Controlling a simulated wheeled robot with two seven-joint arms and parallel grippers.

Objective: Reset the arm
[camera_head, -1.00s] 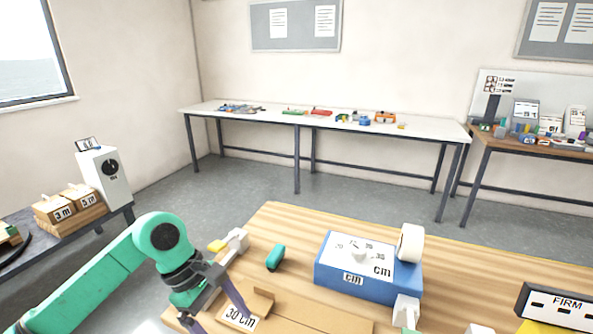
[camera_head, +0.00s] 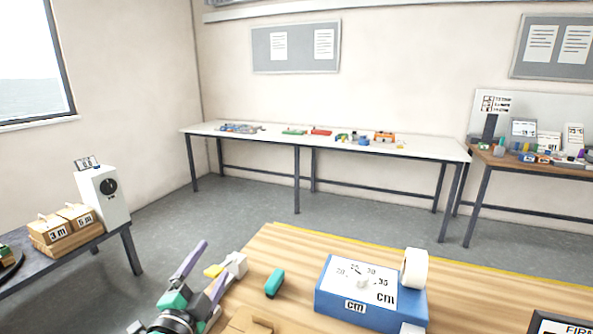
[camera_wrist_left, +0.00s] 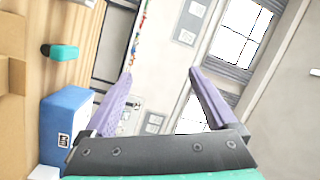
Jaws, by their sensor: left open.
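My left gripper (camera_head: 203,272) shows at the bottom left of the head view, over the left edge of the wooden table (camera_head: 300,258). Its two purple fingers are spread apart with nothing between them. They also show apart in the left wrist view (camera_wrist_left: 160,82), with the wall and window beyond them. Most of the left arm is out of the head view. My right gripper is not in view.
A blue box with a cm dial (camera_head: 335,308) and a white roll (camera_head: 414,268) stand on the wooden table. A green object (camera_head: 274,283) lies near my left gripper. A side table with 3 m and 5 m wooden blocks (camera_head: 62,228) is at left. Open floor lies behind.

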